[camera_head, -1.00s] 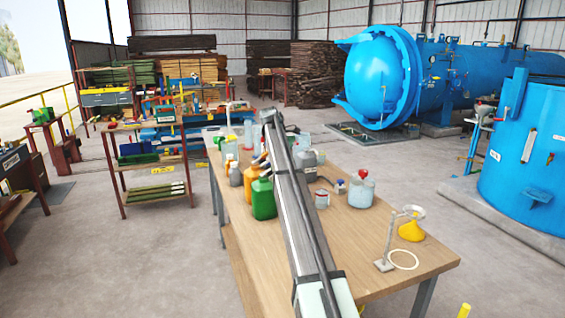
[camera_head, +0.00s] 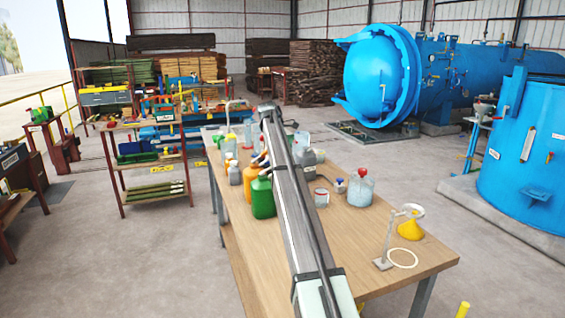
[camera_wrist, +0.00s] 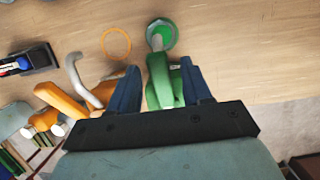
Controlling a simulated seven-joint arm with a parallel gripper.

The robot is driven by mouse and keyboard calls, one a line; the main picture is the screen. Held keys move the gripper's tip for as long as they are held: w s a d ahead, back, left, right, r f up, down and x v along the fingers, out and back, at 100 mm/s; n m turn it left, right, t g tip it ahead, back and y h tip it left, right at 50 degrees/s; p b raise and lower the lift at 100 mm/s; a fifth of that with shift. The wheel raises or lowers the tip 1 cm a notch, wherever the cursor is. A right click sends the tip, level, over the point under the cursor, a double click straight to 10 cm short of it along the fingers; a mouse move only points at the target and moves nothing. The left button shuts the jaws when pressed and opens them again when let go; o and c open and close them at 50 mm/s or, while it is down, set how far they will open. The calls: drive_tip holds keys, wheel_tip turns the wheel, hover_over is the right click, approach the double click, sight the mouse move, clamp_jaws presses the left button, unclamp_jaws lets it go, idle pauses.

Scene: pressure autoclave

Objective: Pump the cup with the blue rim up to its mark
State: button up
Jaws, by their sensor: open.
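I cannot pick out a cup with a blue rim for certain in either view. In the wrist view, my gripper (camera_wrist: 160,84) is open, with one dark blue finger on each side of a green pump bottle (camera_wrist: 160,78). I cannot tell how near the fingers are to it. The bottle's spout reaches to a green-rimmed cup (camera_wrist: 174,41). An orange pump bottle (camera_wrist: 62,102) and a curved grey spout (camera_wrist: 82,78) are left of the fingers. In the head view, the green bottle (camera_head: 263,199) stands left of my arm, which hides part of the table.
An orange ring (camera_wrist: 117,43) lies on the wooden table (camera_head: 345,240). The table's front right part is mostly clear.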

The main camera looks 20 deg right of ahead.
drive_tip(key=v, duration=1.2)
drive_tip(key=shift+r, duration=0.1)
drive_tip(key=shift+c, duration=0.5)
